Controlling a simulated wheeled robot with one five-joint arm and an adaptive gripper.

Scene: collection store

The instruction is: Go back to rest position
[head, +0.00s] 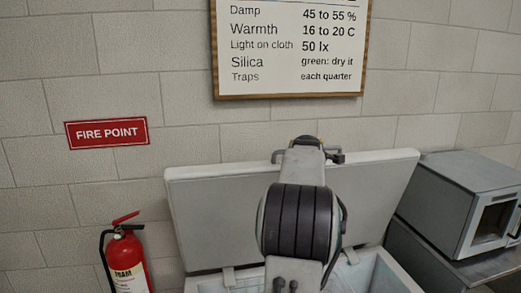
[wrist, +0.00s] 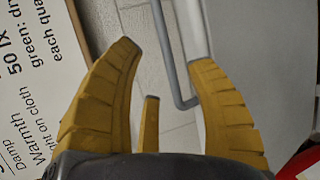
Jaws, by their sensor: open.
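My gripper (wrist: 164,54) shows in the wrist view with its yellow ribbed fingers spread apart. It is open, and nothing is between the fingers. Behind them are the pale block wall and a grey bent bar (wrist: 172,70). In the head view my arm rises in the middle, in front of a white chest with its lid (head: 215,215) raised. My gripper's fingers cannot be made out in the head view.
A red fire extinguisher (head: 127,262) stands left of the chest, below a FIRE POINT sign (head: 107,132). A framed notice (head: 290,50) hangs above. A grey microwave (head: 465,195) sits on a dark surface at right. My arm hides part of the chest's inside.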

